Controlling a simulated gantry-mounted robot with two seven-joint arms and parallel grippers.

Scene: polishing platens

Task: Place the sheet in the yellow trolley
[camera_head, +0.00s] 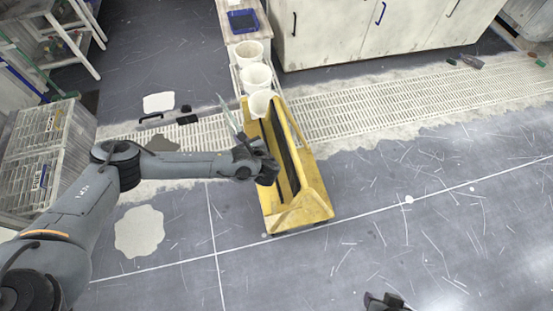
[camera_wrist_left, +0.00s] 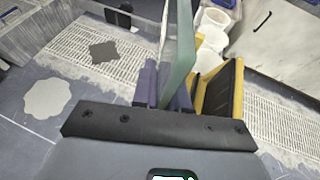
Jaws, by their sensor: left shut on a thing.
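The yellow trolley (camera_head: 306,203) stands on the floor at the centre of the head view, with a long dark panel along its inside. My left gripper (camera_head: 250,146) is at the trolley's left side. It is shut on a thin greenish, glass-like sheet (camera_head: 229,113), seen nearly edge-on. In the left wrist view, the sheet (camera_wrist_left: 181,55) stands upright between the fingers, left of the trolley (camera_wrist_left: 209,92) and its dark panel. I cannot tell whether sheet and trolley touch. A small dark part at the bottom edge of the head view may be my right gripper (camera_head: 386,302); its jaws are unclear.
Several white buckets (camera_head: 256,76) stand in a row at the trolley's far end. A blue tray (camera_head: 243,20) sits on a bench behind them. White cabinets (camera_head: 335,32) line the back and clear crates (camera_head: 42,150) stand left. The floor right of the trolley is mostly open.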

